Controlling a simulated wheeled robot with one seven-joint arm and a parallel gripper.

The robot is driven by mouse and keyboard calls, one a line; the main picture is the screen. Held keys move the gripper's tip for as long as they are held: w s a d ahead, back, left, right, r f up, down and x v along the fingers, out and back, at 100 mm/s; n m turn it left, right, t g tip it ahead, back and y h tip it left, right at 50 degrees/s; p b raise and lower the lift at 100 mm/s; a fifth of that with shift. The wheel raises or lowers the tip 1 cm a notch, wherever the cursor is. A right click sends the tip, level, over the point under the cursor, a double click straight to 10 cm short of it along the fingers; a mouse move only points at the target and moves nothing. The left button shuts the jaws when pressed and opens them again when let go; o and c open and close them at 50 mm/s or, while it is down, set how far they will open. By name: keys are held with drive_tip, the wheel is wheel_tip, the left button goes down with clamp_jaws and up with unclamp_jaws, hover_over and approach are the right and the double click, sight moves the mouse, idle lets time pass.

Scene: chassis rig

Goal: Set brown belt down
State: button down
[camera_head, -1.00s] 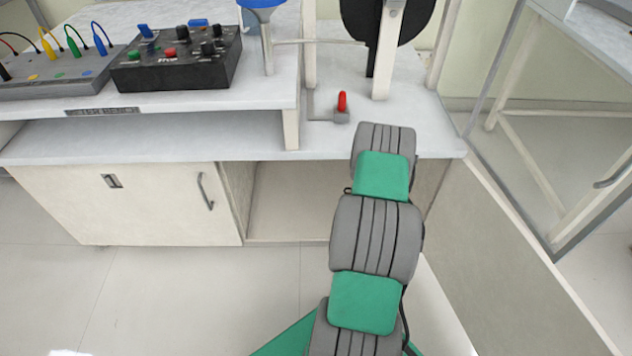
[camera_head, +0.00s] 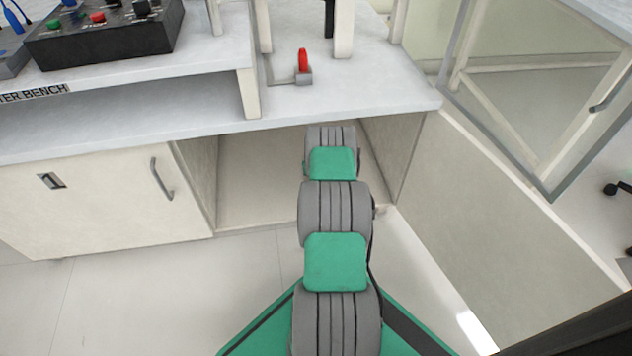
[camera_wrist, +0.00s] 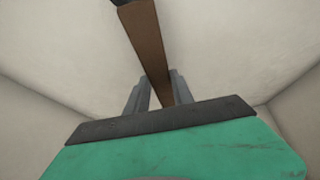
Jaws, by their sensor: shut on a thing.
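The brown belt (camera_wrist: 148,40) shows in the wrist view as a narrow brown strip running from the top edge down between the fingers, with a dark piece at its far end. My gripper (camera_wrist: 158,86) is shut on it. The belt is hidden in the head view, as is my gripper, behind my grey and green arm. The arm reaches into the open compartment (camera_head: 250,180) under the bench. Pale surfaces surround the belt in the wrist view; I cannot tell whether it touches any of them.
The bench top (camera_head: 370,85) overhangs the compartment. A closed cabinet door (camera_head: 95,200) is at its left, a side panel (camera_head: 395,150) at its right. A red-handled lever (camera_head: 303,62) and a black control box (camera_head: 105,35) are on the bench.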

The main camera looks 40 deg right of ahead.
wheel_tip(320, 180, down, 3)
drive_tip(key=shift+s+f+b, duration=0.1)
drive_tip(key=shift+b, duration=0.3)
drive_tip(key=shift+r, duration=0.2)
drive_tip(key=c, duration=1.1)
unclamp_jaws()
drive_tip(key=shift+f, duration=0.15)
drive_tip(key=p+v, duration=0.6)
drive_tip(key=v, duration=0.6)
